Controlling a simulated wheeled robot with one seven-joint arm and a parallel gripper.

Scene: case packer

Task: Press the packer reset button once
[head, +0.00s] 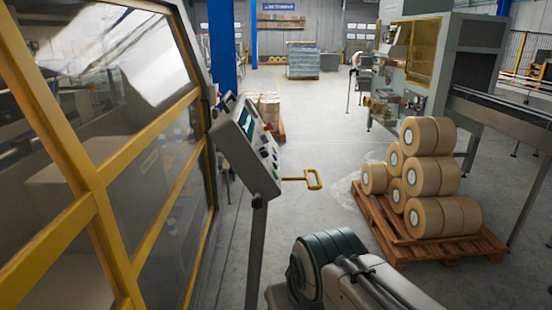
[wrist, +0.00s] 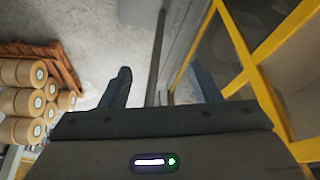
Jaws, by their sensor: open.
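In the head view a grey control panel (head: 247,150) stands on a post (head: 256,250) to the left of centre, tilted, with a small screen and several small buttons on its face. I cannot tell from here which of them is the reset button. In the wrist view my gripper (wrist: 161,88) is open and empty, its two dark fingers apart. The post and grey frame show beyond the fingers; the panel's buttons are not visible there. In the head view my arm is at the bottom centre, below and right of the panel, and my gripper is out of sight.
A yellow-framed glazed enclosure (head: 100,185) fills the left side. A wooden pallet (head: 385,228) with stacked tape rolls (head: 430,175) stands at right, by a machine (head: 430,75).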

